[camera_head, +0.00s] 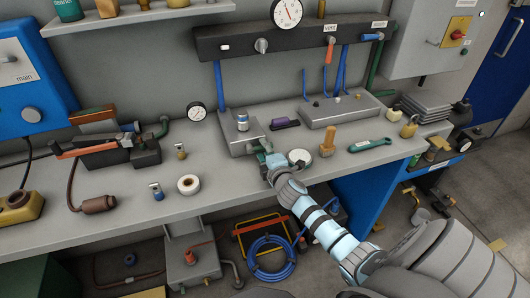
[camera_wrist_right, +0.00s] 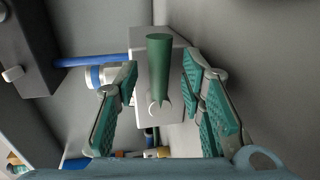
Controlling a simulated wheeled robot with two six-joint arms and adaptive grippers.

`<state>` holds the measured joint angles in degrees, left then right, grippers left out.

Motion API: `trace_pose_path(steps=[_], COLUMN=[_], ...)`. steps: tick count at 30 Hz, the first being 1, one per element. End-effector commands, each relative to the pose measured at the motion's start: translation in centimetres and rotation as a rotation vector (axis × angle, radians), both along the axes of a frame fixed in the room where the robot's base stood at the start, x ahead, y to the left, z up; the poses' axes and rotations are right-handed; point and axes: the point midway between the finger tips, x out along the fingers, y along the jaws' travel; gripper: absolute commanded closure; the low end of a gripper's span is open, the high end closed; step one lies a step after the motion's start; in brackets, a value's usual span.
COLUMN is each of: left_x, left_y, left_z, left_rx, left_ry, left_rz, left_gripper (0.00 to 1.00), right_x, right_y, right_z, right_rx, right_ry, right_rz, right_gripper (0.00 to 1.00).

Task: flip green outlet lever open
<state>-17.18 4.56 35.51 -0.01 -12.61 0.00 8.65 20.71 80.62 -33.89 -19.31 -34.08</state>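The green lever (camera_wrist_right: 158,58) shows in the right wrist view as a rounded green handle in front of a light grey block (camera_wrist_right: 142,42). My right gripper (camera_wrist_right: 160,75) is open, with one teal-padded finger on each side of the lever and gaps visible between. In the head view my right gripper (camera_head: 268,160) is at the front edge of the small grey block (camera_head: 235,144) on the bench. There the lever cannot be told apart from the teal fingers. My left gripper is not in view.
A tape roll (camera_head: 189,184) sits to the left.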

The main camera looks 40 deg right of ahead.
Motion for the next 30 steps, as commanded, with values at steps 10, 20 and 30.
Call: trace_pose_path(steps=[10,20,30], left_x=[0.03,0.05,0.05], left_y=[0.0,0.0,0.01], left_z=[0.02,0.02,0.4], left_rx=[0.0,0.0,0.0], left_ry=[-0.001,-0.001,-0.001], left_rz=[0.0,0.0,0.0], left_gripper=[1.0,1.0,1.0], right_x=[0.09,0.07,0.07], right_y=[-0.03,-0.03,0.0], right_z=[0.04,0.02,0.27], right_rx=[0.001,0.001,-0.039], right_ry=[0.0,0.0,0.015], right_rz=[0.0,0.0,-0.001], right_gripper=[0.81,1.0,1.0])
